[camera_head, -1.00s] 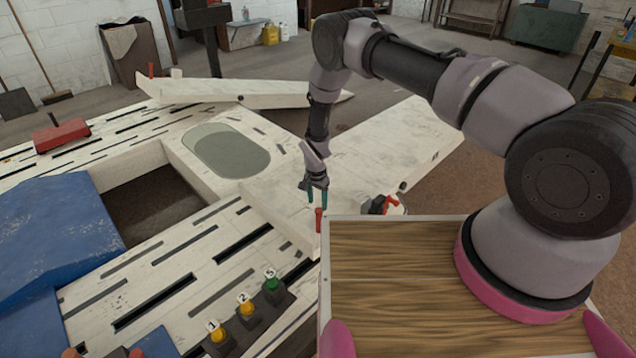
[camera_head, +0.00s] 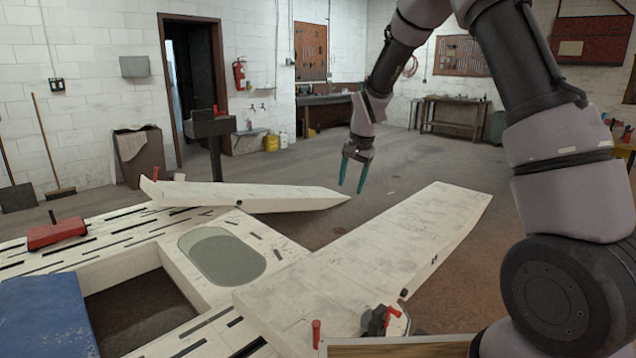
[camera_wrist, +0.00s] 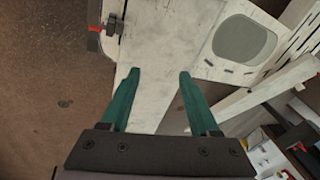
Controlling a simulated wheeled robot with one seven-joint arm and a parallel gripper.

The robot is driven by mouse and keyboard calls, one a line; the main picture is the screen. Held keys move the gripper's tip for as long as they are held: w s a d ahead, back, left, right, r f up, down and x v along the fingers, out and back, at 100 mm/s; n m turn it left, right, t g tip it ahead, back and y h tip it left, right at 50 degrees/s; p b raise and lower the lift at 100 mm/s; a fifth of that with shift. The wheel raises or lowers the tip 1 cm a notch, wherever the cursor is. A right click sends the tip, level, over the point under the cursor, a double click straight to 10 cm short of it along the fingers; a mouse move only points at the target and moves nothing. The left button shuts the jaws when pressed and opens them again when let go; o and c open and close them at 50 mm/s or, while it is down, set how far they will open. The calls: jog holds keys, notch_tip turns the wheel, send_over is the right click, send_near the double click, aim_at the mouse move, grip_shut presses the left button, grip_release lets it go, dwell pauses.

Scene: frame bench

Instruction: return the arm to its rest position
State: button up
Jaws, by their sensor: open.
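My gripper (camera_head: 354,176) hangs from my raised arm in the head view, its two teal fingers pointing down. It is open, with nothing between the fingers. It appears above the gap between the two white wing-like panels of the bench and touches nothing that I can see. In the wrist view the open fingers (camera_wrist: 157,82) show over a white panel (camera_wrist: 150,40), with the oval plate (camera_wrist: 243,40) to the right.
The white bench frame (camera_head: 285,290) spreads below, with a blue pad (camera_head: 45,318), a red block (camera_head: 57,233) and a red-handled clamp (camera_head: 378,320). A dark post (camera_head: 213,150) stands behind. Open floor (camera_head: 450,165) lies beyond the right panel.

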jog(key=s+d+r+t, duration=0.1)
jog(key=s+d+r, duration=0.45)
jog(key=r, duration=0.35)
jog(key=s+d+r+t, duration=0.1)
jog(key=s+d+r, duration=0.3)
jog(key=s+r, duration=0.3)
jog(key=s+d+r+n+t, duration=0.1)
jog(key=s+d+r, duration=0.1)
jog(key=s, duration=0.7)
jog(key=s+d+r+n+t, duration=0.1)
jog(key=s+d+r, duration=0.2)
jog(key=s, duration=0.7)
notch_tip(320, 180, up, 2)
jog(key=shift+s+d+r, duration=0.1)
jog(key=shift+s+d, duration=0.1)
jog(key=shift+d, duration=0.1)
